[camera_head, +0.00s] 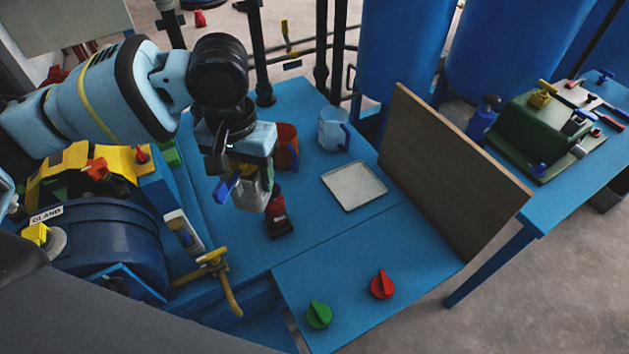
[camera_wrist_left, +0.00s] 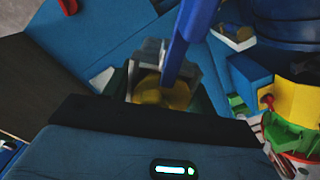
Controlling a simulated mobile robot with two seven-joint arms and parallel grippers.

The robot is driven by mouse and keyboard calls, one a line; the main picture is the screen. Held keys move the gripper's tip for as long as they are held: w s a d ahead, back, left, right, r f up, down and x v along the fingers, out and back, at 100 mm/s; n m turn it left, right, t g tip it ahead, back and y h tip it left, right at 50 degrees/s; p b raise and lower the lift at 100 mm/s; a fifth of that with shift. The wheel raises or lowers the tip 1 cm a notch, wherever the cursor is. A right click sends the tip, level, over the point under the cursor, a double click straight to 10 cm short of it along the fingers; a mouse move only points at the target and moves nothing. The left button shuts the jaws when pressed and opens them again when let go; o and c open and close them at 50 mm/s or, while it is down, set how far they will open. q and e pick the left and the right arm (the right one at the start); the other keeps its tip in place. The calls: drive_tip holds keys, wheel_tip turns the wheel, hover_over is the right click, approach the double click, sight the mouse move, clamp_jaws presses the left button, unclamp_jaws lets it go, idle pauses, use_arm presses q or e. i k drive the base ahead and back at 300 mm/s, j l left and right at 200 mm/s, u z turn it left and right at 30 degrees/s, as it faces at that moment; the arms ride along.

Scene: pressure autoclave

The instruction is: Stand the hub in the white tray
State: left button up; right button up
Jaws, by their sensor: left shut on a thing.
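My left gripper (camera_head: 245,172) is shut on a grey, blocky piece with a blue lever, which I take to be the hub (camera_head: 250,196). It holds the hub above the blue table, to the left of the white tray. In the left wrist view the hub (camera_wrist_left: 150,52) shows grey sides, with yellow near the jaws (camera_wrist_left: 163,92) and the blue lever sticking out. The fingers hide part of it. The shallow white tray (camera_head: 354,186) lies flat and empty on the table. My right gripper is not in view.
A red and black item (camera_head: 278,217) is below the held hub. A brown upright board (camera_head: 450,175) borders the table's right side. Red (camera_head: 382,284) and green (camera_head: 319,314) knobs are in front.

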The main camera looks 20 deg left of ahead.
sight(360, 187)
drive_tip(key=u, duration=0.35)
drive_tip(key=i+l, duration=0.2)
drive_tip(key=l, duration=0.2)
drive_tip(key=i+l, duration=0.25)
drive_tip(key=l, duration=0.15)
drive_tip(key=i+l, duration=0.2)
drive_tip(key=l, duration=0.2)
